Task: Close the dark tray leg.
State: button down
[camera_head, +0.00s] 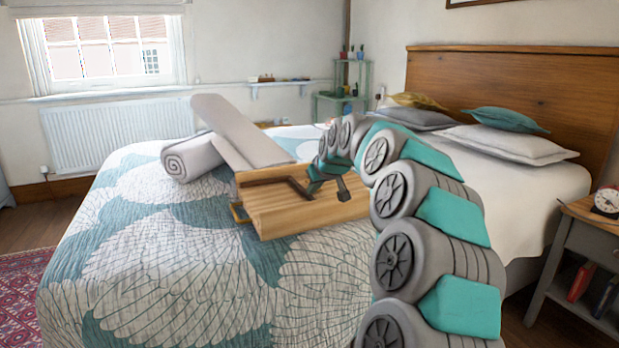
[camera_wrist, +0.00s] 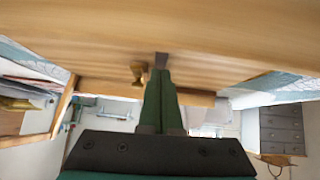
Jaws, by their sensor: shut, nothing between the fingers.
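A wooden bed tray (camera_head: 300,215) lies on the quilt of the bed, its slatted face up. A dark leg (camera_head: 272,180) shows as a bent dark bar across the tray's far left part. My gripper (camera_head: 314,188) is low over the tray at the bar's right end. In the wrist view my gripper (camera_wrist: 160,78) has its two dark green fingers together, with nothing between them. A small dark brown piece (camera_wrist: 161,60), likely the leg's end, shows just past the fingertips. I cannot tell if they touch. A brass-coloured knob (camera_wrist: 138,72) is left of the fingers.
A pale flat panel (camera_head: 240,130) tilts up behind the tray, beside a rolled grey blanket (camera_head: 188,158). Pillows (camera_head: 508,144) lie by the wooden headboard (camera_head: 520,85). A bedside table (camera_head: 575,240) with a clock stands at right. The quilt's near part (camera_head: 180,265) is clear.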

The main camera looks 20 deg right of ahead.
jog(key=shift+d+f+y, duration=0.15)
jog(key=shift+f+y, duration=0.25)
jog(key=shift+f, duration=0.15)
jog(key=shift+f, duration=0.1)
